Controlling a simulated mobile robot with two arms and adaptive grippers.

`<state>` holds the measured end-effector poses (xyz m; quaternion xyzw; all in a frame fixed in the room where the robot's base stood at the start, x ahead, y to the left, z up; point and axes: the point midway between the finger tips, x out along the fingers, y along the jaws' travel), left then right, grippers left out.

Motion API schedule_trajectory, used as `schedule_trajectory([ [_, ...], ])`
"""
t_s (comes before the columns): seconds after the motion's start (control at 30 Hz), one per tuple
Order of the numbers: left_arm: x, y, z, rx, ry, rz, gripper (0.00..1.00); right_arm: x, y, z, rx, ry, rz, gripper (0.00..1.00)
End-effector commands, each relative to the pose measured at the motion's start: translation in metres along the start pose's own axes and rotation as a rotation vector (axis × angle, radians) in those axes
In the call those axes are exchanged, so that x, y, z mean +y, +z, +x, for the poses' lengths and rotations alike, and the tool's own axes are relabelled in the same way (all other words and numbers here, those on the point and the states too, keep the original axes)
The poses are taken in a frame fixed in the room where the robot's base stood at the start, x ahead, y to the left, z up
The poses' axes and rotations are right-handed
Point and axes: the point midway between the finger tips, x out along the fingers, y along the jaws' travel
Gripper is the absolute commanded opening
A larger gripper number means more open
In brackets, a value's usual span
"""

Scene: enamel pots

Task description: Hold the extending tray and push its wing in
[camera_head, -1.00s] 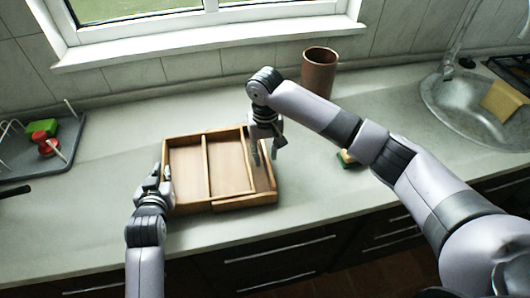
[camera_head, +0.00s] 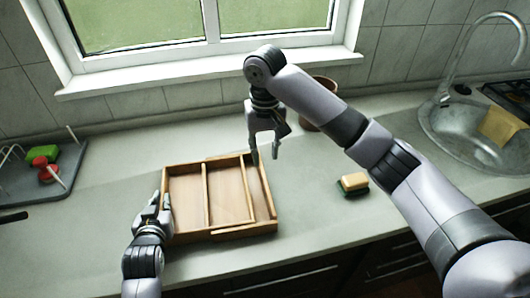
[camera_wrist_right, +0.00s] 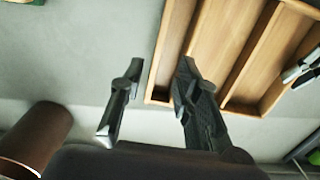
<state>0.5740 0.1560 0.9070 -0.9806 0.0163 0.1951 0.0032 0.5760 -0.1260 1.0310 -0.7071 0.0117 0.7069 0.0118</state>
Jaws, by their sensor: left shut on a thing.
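The wooden extending tray (camera_head: 187,166) lies on the counter, with inner dividers. Its wing (camera_head: 266,190) is the narrow section at the right, standing out from the main part with a gap between. My left gripper (camera_head: 158,208) is shut on the tray's left wall. My right gripper (camera_head: 265,157) is open and empty above the tray's far right corner. In the right wrist view, one finger of the right gripper (camera_wrist_right: 155,95) overlaps the wing (camera_wrist_right: 174,45) and the other is over bare counter. I cannot tell whether it touches the wing.
A brown cylindrical pot (camera_head: 325,88) stands behind the right arm, partly hidden. A yellow-green sponge (camera_head: 354,183) lies right of the tray. A drying rack (camera_head: 50,178) is at left, a sink (camera_head: 470,130) at right. Counter right of the tray is clear up to the sponge.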

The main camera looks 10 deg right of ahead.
Motion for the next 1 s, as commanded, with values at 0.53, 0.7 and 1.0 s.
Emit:
schedule_trajectory([
  [0.53, 0.000, 0.001, 0.000, -0.001, 0.000, 0.000, 0.00, 0.059, 0.002, 0.013, -0.116, -0.174, 0.762, 0.00],
  [0.7, 0.000, 0.001, 0.000, -0.001, 0.000, 0.000, 0.00, 0.088, 0.003, 0.013, -0.196, -0.242, 1.146, 0.00],
  [1.0, 0.001, 0.001, 0.000, -0.001, 0.001, 0.000, 0.00, 0.116, 0.005, 0.009, -0.291, -0.295, 1.518, 0.00],
])
